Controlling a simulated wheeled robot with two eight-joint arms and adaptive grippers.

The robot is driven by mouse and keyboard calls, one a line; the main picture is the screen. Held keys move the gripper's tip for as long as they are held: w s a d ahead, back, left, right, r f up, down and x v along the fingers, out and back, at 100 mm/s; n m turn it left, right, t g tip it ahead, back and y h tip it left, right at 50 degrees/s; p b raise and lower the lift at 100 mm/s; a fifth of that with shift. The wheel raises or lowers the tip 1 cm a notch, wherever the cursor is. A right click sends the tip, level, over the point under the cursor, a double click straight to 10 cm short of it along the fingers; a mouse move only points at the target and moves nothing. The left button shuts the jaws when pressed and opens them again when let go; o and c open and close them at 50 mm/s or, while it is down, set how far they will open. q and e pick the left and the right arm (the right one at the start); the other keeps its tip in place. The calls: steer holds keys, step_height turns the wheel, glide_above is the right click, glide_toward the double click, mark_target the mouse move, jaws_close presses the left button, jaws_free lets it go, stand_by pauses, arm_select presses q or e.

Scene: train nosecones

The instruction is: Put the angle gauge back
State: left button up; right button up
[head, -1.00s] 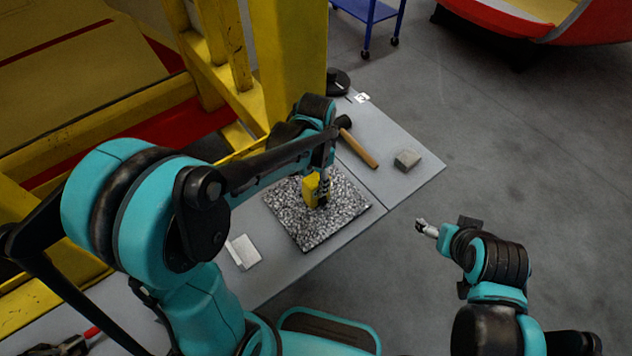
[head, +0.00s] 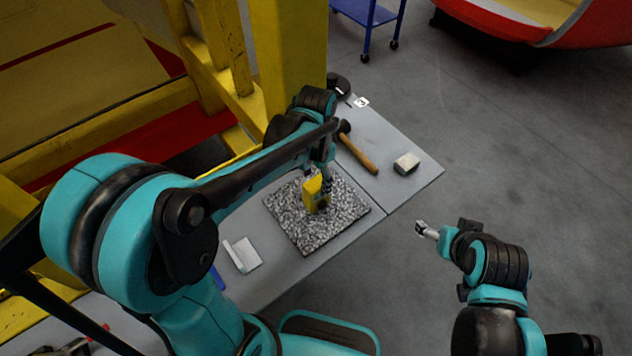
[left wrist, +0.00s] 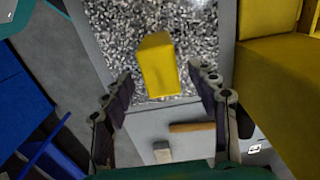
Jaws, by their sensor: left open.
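The angle gauge looks to be the yellow block (head: 315,193) standing on a speckled black-and-white slab (head: 290,222) on the grey table. It also shows in the left wrist view (left wrist: 158,66), upright on the slab (left wrist: 115,25). My left gripper (head: 326,178) is open right by the yellow block. In the left wrist view its fingers (left wrist: 162,90) are spread on either side of the block's line, with gaps on both sides and no grip on it. My right gripper (head: 422,229) hangs off the table to the right, too small to read its jaws.
A hammer (head: 358,155) and a small grey-white block (head: 406,164) lie beyond the slab. A white plate-like piece (head: 243,255) lies nearer me. A yellow post (head: 285,60) rises behind the table. A blue cart (head: 368,14) stands on the floor farther back.

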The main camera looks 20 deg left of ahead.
arm_select(q)
step_height(320, 180, up, 9)
steer(key=p, duration=0.2)
steer(key=s+a+n+t, duration=0.4)
steer(key=s+n+t, duration=0.3)
steer(key=s, duration=0.3)
steer(key=shift+s+a+f+n, duration=0.15)
steer(key=shift+a+f+n, duration=0.05)
steer(key=shift+a+n, duration=0.15)
steer(key=shift+s, duration=0.1)
